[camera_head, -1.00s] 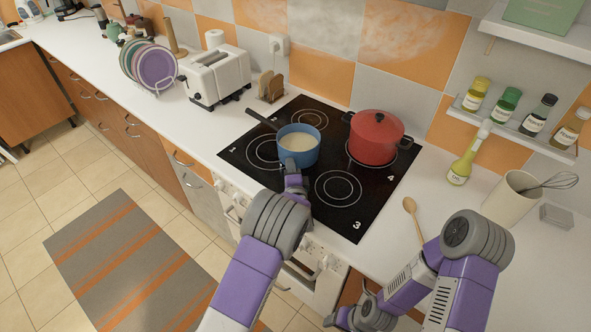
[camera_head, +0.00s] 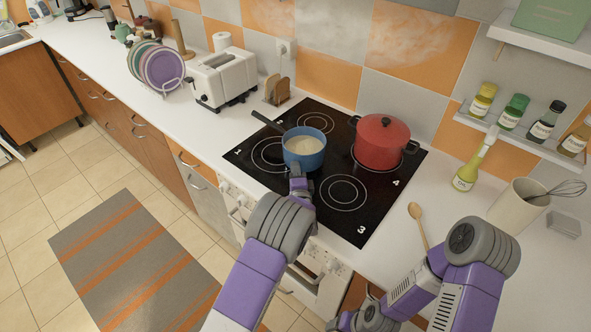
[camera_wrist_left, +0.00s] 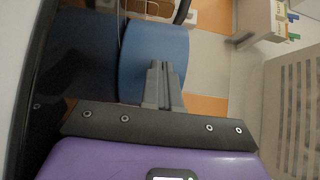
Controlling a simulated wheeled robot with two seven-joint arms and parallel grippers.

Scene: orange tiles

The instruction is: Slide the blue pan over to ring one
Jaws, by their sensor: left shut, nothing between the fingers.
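The blue pan (camera_head: 305,159) holds something pale and stands on the black hob (camera_head: 312,220), its dark handle pointing to the back left. Ring one (camera_head: 264,154) is at the hob's left; the pan stands to its right and hides its right part. My left gripper (camera_head: 297,172) is shut and empty, at the pan's near side. In the left wrist view the shut fingers (camera_wrist_left: 163,82) are in front of the pan's blue wall (camera_wrist_left: 140,48); I cannot tell whether they touch it. My right arm is low at the right; its gripper (camera_head: 352,320) is partly cut off.
A red lidded pot (camera_head: 382,142) stands on the hob behind and right of the pan. Ring three (camera_head: 343,193) is bare. A wooden spoon (camera_head: 418,226) lies right of the hob. A toaster (camera_head: 223,78) and a wooden holder (camera_head: 277,90) stand behind left.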

